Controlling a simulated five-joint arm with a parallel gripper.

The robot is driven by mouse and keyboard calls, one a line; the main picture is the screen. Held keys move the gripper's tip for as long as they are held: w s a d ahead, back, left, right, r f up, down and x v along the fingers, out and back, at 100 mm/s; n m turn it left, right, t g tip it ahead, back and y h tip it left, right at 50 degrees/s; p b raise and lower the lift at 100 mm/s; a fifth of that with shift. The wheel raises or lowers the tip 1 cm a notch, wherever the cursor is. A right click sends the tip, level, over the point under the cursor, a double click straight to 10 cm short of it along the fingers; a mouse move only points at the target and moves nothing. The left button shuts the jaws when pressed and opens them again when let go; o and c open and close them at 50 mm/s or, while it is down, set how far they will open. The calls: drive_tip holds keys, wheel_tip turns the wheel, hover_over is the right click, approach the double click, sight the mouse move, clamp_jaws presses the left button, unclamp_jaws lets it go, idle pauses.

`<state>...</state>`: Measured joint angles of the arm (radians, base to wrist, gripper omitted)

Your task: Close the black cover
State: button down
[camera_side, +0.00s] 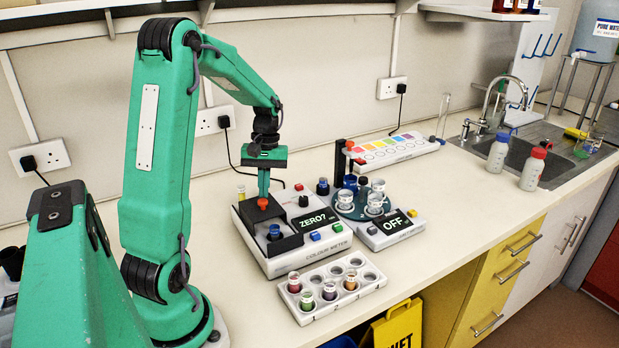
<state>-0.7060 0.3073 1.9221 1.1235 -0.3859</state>
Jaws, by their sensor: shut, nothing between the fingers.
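The colour meter (308,262) is a white box on the bench with a display reading "ZERO?". Its black cover (252,219) is at the box's left side and looks open, since a dark vial (275,232) shows in the black well area. My gripper (263,194) points down over the back of the black part, with its green fingers together and empty. An orange-red piece (263,203) is right at the fingertips; I cannot tell whether they touch it. The fingers hide part of the cover's rear.
A white rack (312,308) with several capped vials stands in front of the meter. To the right is a device reading "OFF" (392,226) with a round holder of beakers. A colour chart tray (390,148) lies behind.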

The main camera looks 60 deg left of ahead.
sight(269, 200)
drive_tip(key=shift+a, duration=0.1)
drive_tip(key=shift+w+a+r, duration=0.1)
drive_tip(key=shift+w+a, duration=0.2)
drive_tip(key=shift+a, duration=0.2)
drive_tip(key=shift+w+a+r, duration=0.1)
drive_tip(key=shift+w+a, duration=0.15)
drive_tip(key=shift+a, duration=0.2)
drive_tip(key=shift+w+a+r, duration=0.15)
drive_tip(key=shift+w+a, duration=0.05)
drive_tip(key=shift+a, duration=0.25)
drive_tip(key=shift+w+a+r, duration=0.15)
drive_tip(key=shift+w+a, duration=0.05)
drive_tip(key=shift+a, duration=0.2)
drive_tip(key=s+v, duration=0.1)
drive_tip(key=v, duration=0.8)
drive_tip(key=shift+w+a+r, duration=0.25)
drive_tip(key=shift+r, duration=0.15)
drive_tip(key=c, duration=1.6)
unclamp_jaws()
drive_tip(key=shift+d+f, duration=0.2)
drive_tip(key=o, duration=0.4)
drive_tip(key=s+d+f+m+g+h, duration=0.1)
drive_tip(key=d+f+m, duration=0.2)
drive_tip(key=d, duration=0.1)
drive_tip(key=shift+s+d+f+m+g, duration=0.25)
drive_tip(key=shift+d+f+m+g, duration=0.05)
drive_tip(key=shift+d+m+g, duration=0.1)
drive_tip(key=shift+x, duration=3.9)
drive_tip(key=shift+w+d, duration=0.1)
drive_tip(key=shift+w, duration=0.05)
